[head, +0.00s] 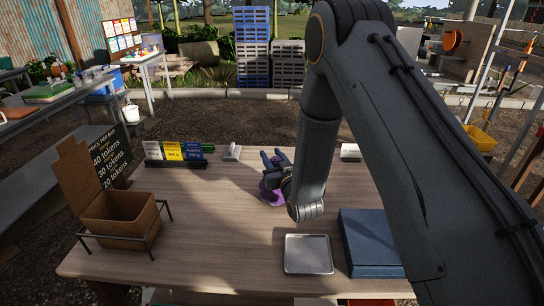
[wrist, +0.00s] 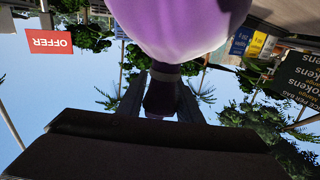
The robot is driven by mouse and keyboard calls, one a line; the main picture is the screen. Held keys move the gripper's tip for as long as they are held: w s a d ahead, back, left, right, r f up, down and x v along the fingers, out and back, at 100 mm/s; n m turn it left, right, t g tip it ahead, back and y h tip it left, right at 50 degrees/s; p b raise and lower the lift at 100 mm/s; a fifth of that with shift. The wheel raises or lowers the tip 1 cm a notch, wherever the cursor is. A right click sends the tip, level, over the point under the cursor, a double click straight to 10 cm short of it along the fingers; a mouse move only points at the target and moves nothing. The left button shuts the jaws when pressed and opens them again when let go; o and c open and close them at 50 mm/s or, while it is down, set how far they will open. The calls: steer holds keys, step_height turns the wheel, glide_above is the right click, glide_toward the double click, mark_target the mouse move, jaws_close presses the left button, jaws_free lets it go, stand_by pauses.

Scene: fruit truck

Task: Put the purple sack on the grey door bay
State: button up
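The purple sack (head: 271,194) is at the middle of the wooden table, partly hidden by my arm. It also fills the top of the wrist view (wrist: 180,22), with its narrow neck pointing down in the picture. My gripper (head: 274,158) is at the sack's neck. In the wrist view, its two dark fingers (wrist: 165,95) lie on either side of the neck and appear closed against it. Whether the sack's base touches the table is not clear. I cannot identify a grey door bay with certainty.
On the wooden table (head: 220,225) are an open cardboard box (head: 120,215) in a metal frame, a price board (head: 110,155), coloured cards (head: 172,151), a silver tray (head: 308,254) and a dark blue box (head: 370,243). The table's centre left is clear. Blue crates (head: 252,48) stand behind.

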steer(key=o, duration=0.3)
steer(key=shift+o, duration=0.3)
steer(key=shift+r, duration=0.1)
